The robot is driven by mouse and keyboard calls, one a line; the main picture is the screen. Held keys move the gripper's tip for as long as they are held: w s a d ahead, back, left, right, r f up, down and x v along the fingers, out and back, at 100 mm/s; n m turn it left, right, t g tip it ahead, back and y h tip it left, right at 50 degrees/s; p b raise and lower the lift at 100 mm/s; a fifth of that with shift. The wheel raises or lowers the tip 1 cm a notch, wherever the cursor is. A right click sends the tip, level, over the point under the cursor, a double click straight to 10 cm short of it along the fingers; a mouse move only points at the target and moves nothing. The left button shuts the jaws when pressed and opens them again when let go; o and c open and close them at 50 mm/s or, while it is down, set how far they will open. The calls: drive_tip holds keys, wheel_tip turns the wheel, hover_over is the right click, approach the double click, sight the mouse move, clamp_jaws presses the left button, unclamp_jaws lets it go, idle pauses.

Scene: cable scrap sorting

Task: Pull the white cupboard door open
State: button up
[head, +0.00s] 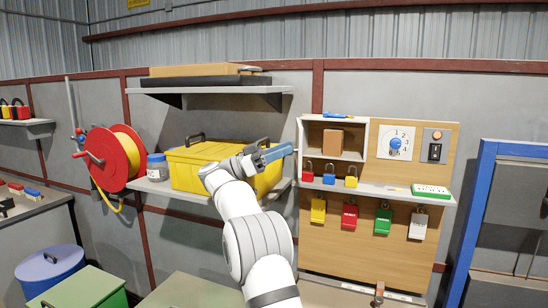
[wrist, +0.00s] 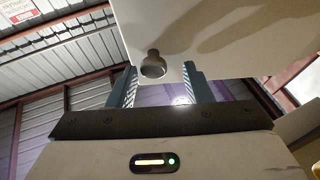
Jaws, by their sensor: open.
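The white cupboard (head: 335,119) is on the wall board at centre right. Its front is uncovered, and a brown box shows inside. The white door (head: 299,140) appears nearly edge-on at the cupboard's left side, swung outward; its exact angle is hard to tell. In the wrist view, the door's white face (wrist: 230,30) fills the upper part, with a round metal knob (wrist: 153,66). My gripper (head: 288,151) reaches from the left to the door. In the wrist view its two fingers (wrist: 160,75) are apart, with the knob between their tips; contact is not clear.
A shelf (head: 378,190) with red, blue and yellow padlocks runs under the cupboard; several more padlocks hang below. A yellow case (head: 185,172) sits close behind my gripper. A red hose reel (head: 103,158) is at left, a blue frame (head: 475,215) at right.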

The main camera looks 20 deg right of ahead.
drive_tip(key=b+v, duration=0.4)
drive_tip(key=v, duration=0.3)
drive_tip(key=shift+b, duration=0.4)
drive_tip(key=shift+a+f, duration=0.1)
drive_tip(key=shift+c, duration=0.5)
